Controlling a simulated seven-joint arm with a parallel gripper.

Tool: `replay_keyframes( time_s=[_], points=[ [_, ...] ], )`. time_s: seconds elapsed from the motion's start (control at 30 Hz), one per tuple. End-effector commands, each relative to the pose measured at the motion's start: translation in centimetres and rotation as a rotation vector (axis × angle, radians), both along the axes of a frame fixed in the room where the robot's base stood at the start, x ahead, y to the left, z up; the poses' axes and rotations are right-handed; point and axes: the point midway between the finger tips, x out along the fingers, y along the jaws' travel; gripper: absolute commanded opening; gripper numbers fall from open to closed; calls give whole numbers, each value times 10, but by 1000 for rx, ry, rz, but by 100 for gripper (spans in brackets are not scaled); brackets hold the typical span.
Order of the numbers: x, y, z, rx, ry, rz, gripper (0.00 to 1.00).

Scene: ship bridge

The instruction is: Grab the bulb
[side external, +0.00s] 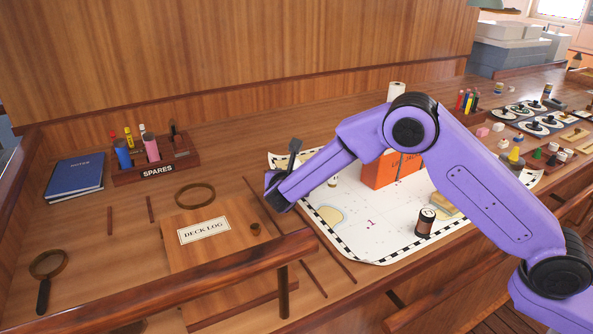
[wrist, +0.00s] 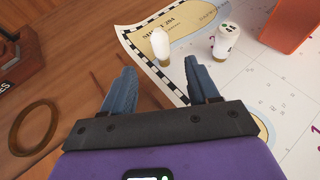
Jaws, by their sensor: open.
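In the wrist view a white bulb (wrist: 160,42) with a brass-coloured base stands on the chart (wrist: 140,38), just beyond my fingertips and roughly in line with the gap between them. My gripper (wrist: 160,82) is open and empty, with one blue finger on each side. A second white piece (wrist: 227,38) with dark marks and a brass-coloured base stands to the right of the bulb. In the side view a small pale piece (side external: 333,181) shows below my forearm; I cannot tell which of the two it is.
On the chart are an orange box (side external: 385,175) and a dark can (side external: 425,222). To the left are the spares rack (side external: 155,170), a blue notebook (side external: 75,177), a brown ring (side external: 195,195) and the deck log (side external: 215,250). A wooden rail (side external: 200,285) runs along the front.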

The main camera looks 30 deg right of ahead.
Motion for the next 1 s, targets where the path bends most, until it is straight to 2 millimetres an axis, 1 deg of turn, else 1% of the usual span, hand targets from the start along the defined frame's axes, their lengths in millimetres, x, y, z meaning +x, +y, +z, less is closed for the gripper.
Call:
replay_keyframes(
  time_s=[0.03, 0.1, 0.3, 0.57, 0.8, 0.9, 1.0],
  points=[
    [8, -6, -5, 0, 1, -4, 60],
    [18, -13, -9, 0, 0, -3, 60],
    [42, -29, -21, 1, 0, -3, 60],
    [55, -37, -27, 2, 0, -2, 60],
    [80, -55, -39, 2, 0, -3, 60],
    [87, -60, -42, 1, 0, -3, 60],
    [91, -62, -44, 1, -1, -2, 60]
  ],
)
